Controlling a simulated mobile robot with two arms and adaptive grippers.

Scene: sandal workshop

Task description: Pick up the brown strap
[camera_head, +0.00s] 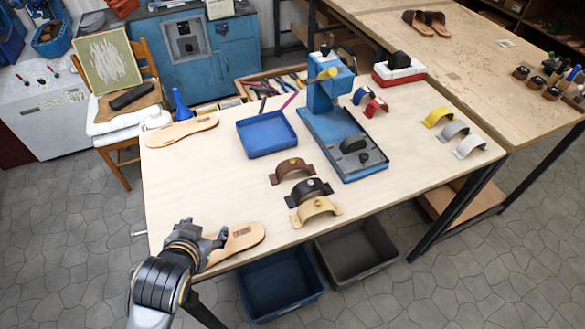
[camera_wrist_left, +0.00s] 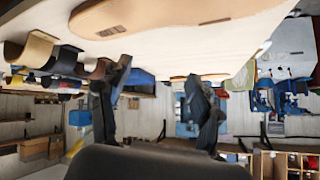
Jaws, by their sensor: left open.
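The brown strap (camera_head: 292,171) is an arched band with a round button, standing on the pale workbench (camera_head: 215,185). It is the farthest of a row of three, behind a black strap (camera_head: 308,190) and a tan strap (camera_head: 316,209). My left gripper (camera_head: 207,236) is at the bench's near left corner, over a sandal sole (camera_head: 238,241), well left of and nearer than the brown strap. It is open and empty. The left wrist view is upside down; there the brown strap (camera_wrist_left: 97,69) shows partly beside one of the open fingers (camera_wrist_left: 158,75). My right gripper is not in view.
A blue tray (camera_head: 267,134) and a blue press (camera_head: 343,140) stand behind the straps. Another sole (camera_head: 182,132) lies at the far left. Red, blue, yellow, grey and white straps lie to the right. Bins (camera_head: 280,285) sit below the front edge. The bench left of the straps is clear.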

